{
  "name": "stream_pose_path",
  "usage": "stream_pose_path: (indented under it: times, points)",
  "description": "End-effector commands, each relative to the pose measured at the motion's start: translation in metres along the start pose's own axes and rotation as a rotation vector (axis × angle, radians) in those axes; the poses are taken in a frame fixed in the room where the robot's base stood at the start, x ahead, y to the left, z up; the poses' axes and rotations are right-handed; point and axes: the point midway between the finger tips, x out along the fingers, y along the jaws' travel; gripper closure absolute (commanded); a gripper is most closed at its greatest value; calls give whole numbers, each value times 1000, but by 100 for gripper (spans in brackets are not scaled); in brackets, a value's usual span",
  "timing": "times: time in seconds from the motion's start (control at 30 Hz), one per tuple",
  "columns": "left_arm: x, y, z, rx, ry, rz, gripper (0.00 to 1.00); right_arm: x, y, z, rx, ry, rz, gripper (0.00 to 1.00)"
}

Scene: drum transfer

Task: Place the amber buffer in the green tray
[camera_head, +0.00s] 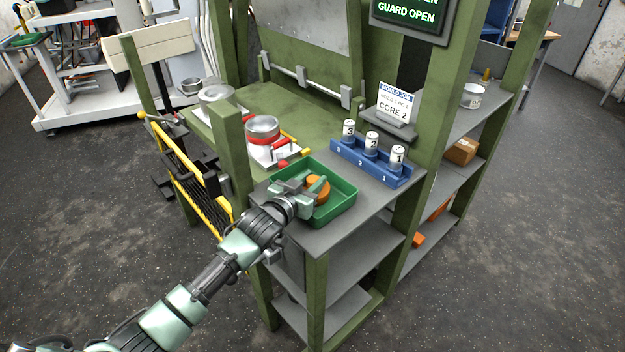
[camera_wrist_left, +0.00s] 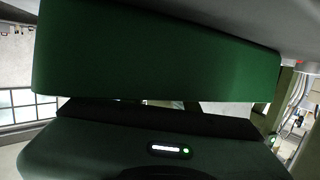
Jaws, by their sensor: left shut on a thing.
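The amber buffer (camera_head: 319,189) is an orange disc inside the outline of the green tray (camera_head: 345,207) in the head view. My left gripper (camera_head: 309,185) reaches over the tray's near left side and is shut on the amber buffer. I cannot tell whether the buffer touches the tray floor. In the left wrist view the tray's green wall (camera_wrist_left: 155,50) fills the upper part, close to the camera, and the buffer does not show. My right gripper is in neither view.
The tray stands on a grey shelf top (camera_head: 335,235). A blue rack (camera_head: 352,158) with numbered cylinders stands behind it. A red-banded metal pot (camera_head: 263,130) is at back left. A yellow guard (camera_head: 180,165) stands left. Green posts frame the shelf.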

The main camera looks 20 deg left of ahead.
Motion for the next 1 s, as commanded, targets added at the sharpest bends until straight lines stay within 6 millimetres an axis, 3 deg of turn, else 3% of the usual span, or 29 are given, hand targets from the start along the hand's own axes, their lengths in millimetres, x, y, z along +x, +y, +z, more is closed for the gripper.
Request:
stream_pose_path:
  times: [0.3,0.33,0.4,0.77,1.0]
  points:
    - [1,0,1,0,3,0,100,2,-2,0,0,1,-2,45]
    - [1,0,3,0,0,0,68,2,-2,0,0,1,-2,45]
    - [1,0,2,0,0,0,49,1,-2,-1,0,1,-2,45]
    - [0,0,-1,1,1,0,49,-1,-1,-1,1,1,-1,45]
    - [-28,0,2,1,0,0,49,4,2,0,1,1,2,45]
